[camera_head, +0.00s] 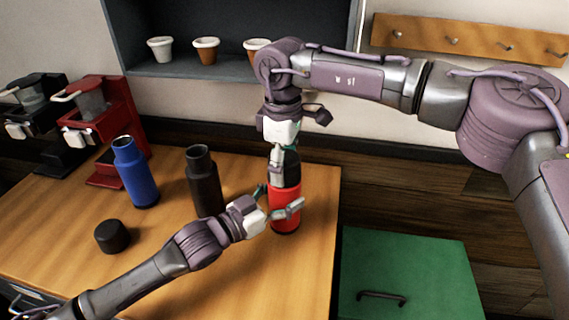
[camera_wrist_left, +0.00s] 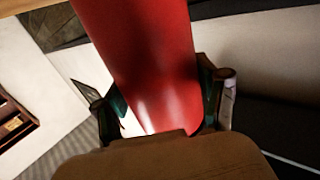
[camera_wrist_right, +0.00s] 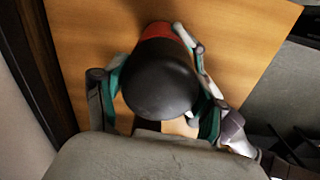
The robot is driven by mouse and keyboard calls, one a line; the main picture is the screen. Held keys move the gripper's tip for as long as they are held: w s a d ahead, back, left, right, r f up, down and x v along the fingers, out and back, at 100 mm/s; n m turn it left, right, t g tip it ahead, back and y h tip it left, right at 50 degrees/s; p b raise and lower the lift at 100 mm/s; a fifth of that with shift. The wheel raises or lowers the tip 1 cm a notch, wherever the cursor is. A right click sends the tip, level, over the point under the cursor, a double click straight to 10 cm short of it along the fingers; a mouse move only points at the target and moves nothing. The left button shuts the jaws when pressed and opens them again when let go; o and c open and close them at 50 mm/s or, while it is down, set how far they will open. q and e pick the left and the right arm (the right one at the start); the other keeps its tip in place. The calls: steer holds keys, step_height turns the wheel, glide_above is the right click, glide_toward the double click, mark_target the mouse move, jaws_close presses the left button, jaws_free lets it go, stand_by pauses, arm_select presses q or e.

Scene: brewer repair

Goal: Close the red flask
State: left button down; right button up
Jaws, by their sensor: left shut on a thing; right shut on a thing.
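The red flask (camera_head: 286,222) stands upright near the right edge of the wooden table. My left gripper (camera_head: 279,200) is shut around its red body from the side; the left wrist view shows the red wall (camera_wrist_left: 145,50) between the fingers. A black lid (camera_head: 292,165) is at the top of the flask. My right gripper (camera_head: 277,166) reaches down from above and is shut on this lid. In the right wrist view the round lid (camera_wrist_right: 158,82) lies between the fingers, with a bit of red flask (camera_wrist_right: 162,30) behind it. The exact seam between lid and flask is hidden.
An open blue flask (camera_head: 137,175) and an open black flask (camera_head: 203,183) stand to the left. A loose black lid (camera_head: 112,237) lies on the table (camera_head: 55,235). Black and red brewers (camera_head: 100,120) stand behind at left. A green cabinet (camera_head: 410,265) is at right.

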steer(key=shift+a+m, duration=0.1)
steer(key=shift+m, duration=0.6)
steer(key=o, duration=1.1)
steer(key=shift+r, duration=0.1)
steer(key=shift+r, duration=2.2)
steer(key=shift+c, duration=0.2)
